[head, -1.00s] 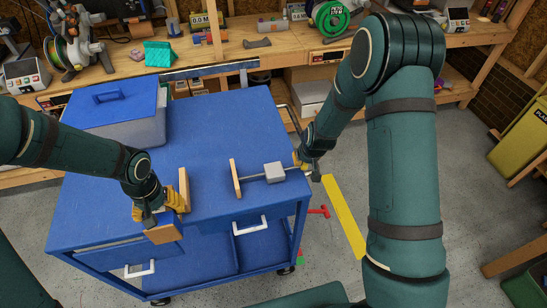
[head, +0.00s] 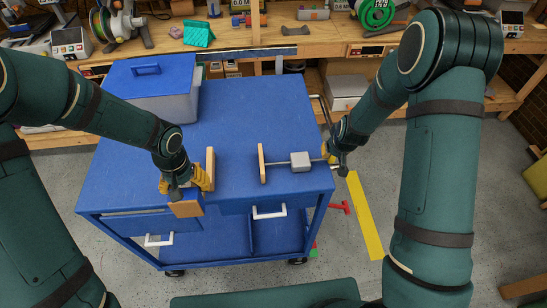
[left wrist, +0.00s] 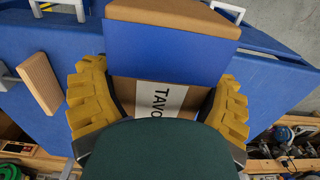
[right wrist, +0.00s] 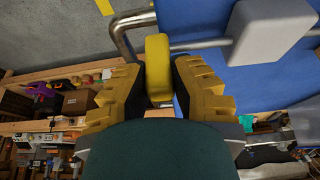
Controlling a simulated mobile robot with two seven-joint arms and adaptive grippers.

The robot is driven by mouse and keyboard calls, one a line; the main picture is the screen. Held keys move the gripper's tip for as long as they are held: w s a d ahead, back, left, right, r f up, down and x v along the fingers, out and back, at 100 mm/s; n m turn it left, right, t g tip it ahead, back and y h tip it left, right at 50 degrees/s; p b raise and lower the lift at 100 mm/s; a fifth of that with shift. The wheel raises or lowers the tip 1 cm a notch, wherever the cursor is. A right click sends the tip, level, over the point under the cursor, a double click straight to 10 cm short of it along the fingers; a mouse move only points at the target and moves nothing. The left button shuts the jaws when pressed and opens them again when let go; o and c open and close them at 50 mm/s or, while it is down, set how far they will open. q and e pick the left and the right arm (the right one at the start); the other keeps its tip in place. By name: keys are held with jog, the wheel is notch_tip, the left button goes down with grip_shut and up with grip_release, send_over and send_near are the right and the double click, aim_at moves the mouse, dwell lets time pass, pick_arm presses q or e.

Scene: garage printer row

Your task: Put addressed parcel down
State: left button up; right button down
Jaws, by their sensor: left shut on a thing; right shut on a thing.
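The parcel (head: 187,208) is a brown box with a blue area, at the cart's front edge. In the left wrist view its brown end (left wrist: 175,12) and a white label (left wrist: 160,97) reading "TAVO" show, the rest hidden. My left gripper (head: 186,188) is shut on the parcel; whether it touches the cart is unclear. My right gripper (head: 334,160) is shut on a yellow grip (right wrist: 158,70) at the end of a grey rod. The rod runs to a grey block (head: 300,161) and an upright wooden plate (head: 262,163) on the cart top.
The blue cart (head: 240,105) has clear top area behind the grippers. A lidded bin (head: 155,85) stands at its back left. Another wooden plate (head: 210,168) stands beside the parcel. A workbench (head: 290,45) lies behind; a yellow strip (head: 365,215) marks the floor at right.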

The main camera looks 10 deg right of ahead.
pick_arm(q)
jog(key=shift+w+d+r+m, duration=0.1)
jog(key=shift+w+d+m, duration=0.2)
jog(key=shift+w+m, duration=0.2)
jog(key=w+d+r+m, duration=0.2)
jog(key=w+d+m, duration=0.35)
jog(key=m, duration=0.25)
notch_tip(320, 180, up, 3)
jog(key=m, duration=0.9)
send_over(236, 171)
notch_tip(236, 171, down, 10)
jog(key=shift+w+f, duration=0.1)
jog(key=o, duration=1.1)
jog(key=shift+f, duration=0.1)
jog(key=shift+o, duration=0.2)
